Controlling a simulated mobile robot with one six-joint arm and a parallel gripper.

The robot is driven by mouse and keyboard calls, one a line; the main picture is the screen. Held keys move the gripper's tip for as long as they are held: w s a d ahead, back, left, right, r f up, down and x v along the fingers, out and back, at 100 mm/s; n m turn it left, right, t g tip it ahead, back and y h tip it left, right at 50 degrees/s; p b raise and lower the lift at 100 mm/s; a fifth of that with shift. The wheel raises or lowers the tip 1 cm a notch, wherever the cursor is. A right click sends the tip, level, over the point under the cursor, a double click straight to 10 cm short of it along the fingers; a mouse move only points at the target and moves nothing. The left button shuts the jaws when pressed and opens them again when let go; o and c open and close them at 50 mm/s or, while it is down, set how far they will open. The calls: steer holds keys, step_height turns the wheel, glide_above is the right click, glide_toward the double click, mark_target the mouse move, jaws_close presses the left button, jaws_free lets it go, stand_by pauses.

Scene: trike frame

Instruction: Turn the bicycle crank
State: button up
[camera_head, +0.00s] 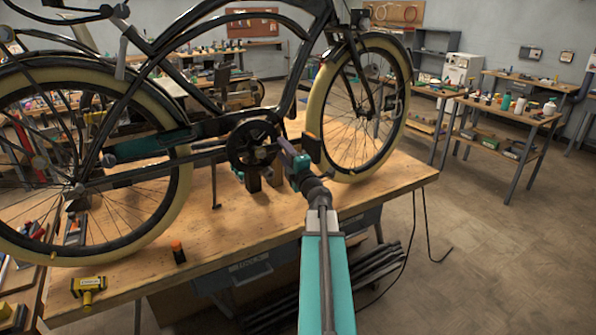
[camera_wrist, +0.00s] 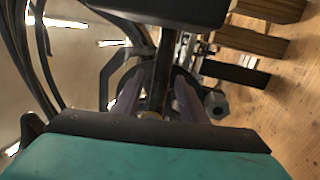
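A dark bicycle (camera_head: 205,40) with cream tyres stands on a wooden workbench. Its crank and round chainring (camera_head: 254,146) are near the middle of the head view. My gripper (camera_head: 291,157) reaches in from the right front of the chainring, next to a dark pedal block (camera_head: 311,147). In the wrist view, my two purple fingers (camera_wrist: 157,92) stand apart on either side of a dark bar (camera_wrist: 159,75), which looks like the crank arm. Narrow gaps seem to show beside the bar; contact is not clear. A dark block (camera_wrist: 165,9), probably the pedal, fills the top centre.
The workbench (camera_head: 225,235) holds a yellow tool (camera_head: 88,288) and a small orange-capped item (camera_head: 178,251) at its front left. Wooden blocks (camera_wrist: 252,40) stand near the crank. The front wheel (camera_head: 362,110) is close on the right. Open floor lies to the right.

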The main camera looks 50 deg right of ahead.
steer(key=v, duration=0.6)
steer(key=shift+s+p, duration=0.35)
steer(key=shift+p, duration=0.1)
steer(key=p, duration=0.5)
steer(key=shift+s+a+f, duration=0.2)
steer(key=shift+s+a, duration=0.05)
steer(key=shift+s, duration=0.05)
steer(key=p+v, duration=0.2)
steer(key=p, duration=0.7)
steer(key=shift+s+r, duration=0.1)
steer(key=shift+r, duration=0.05)
steer(key=shift+p+v, duration=0.6)
steer(key=shift+v, duration=0.8)
